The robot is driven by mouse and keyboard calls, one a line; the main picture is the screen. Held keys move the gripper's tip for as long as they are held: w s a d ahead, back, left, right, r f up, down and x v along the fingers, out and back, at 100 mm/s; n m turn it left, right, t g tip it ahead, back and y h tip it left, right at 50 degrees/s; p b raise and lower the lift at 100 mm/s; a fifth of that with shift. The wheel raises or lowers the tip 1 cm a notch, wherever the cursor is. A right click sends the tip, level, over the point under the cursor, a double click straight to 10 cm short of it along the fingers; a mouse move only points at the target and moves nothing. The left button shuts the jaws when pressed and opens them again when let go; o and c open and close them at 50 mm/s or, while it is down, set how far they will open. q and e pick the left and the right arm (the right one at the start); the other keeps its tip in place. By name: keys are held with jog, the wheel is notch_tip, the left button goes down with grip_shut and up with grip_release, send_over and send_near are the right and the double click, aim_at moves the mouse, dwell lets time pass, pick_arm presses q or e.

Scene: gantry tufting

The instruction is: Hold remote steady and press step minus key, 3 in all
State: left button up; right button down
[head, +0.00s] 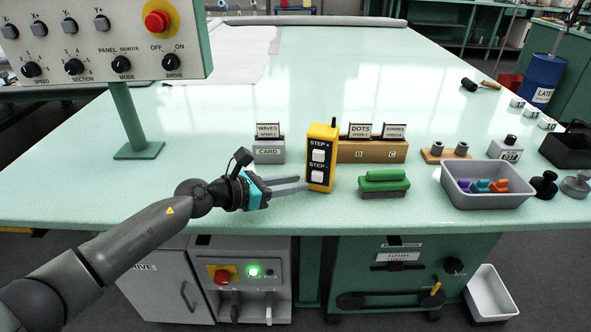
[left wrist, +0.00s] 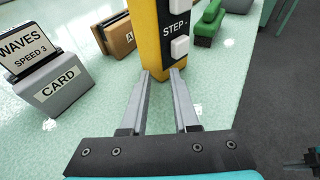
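The yellow remote (head: 333,158) stands upright near the table's front edge, with a black face and two white keys. The step plus key (head: 318,155) is above the step minus key (head: 317,177). The step minus key also shows in the left wrist view (left wrist: 180,47). My left gripper (head: 304,184) reaches in from the left, low beside the remote.
A grey card block (head: 269,154) stands left of the remote, and a wooden card holder (head: 372,151) behind it. A green brush (head: 384,184) lies close on its right. A grey tray (head: 488,199) is farther right. The control panel (head: 100,45) stands at left.

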pick_arm(q)
jog(key=o, duration=1.1)
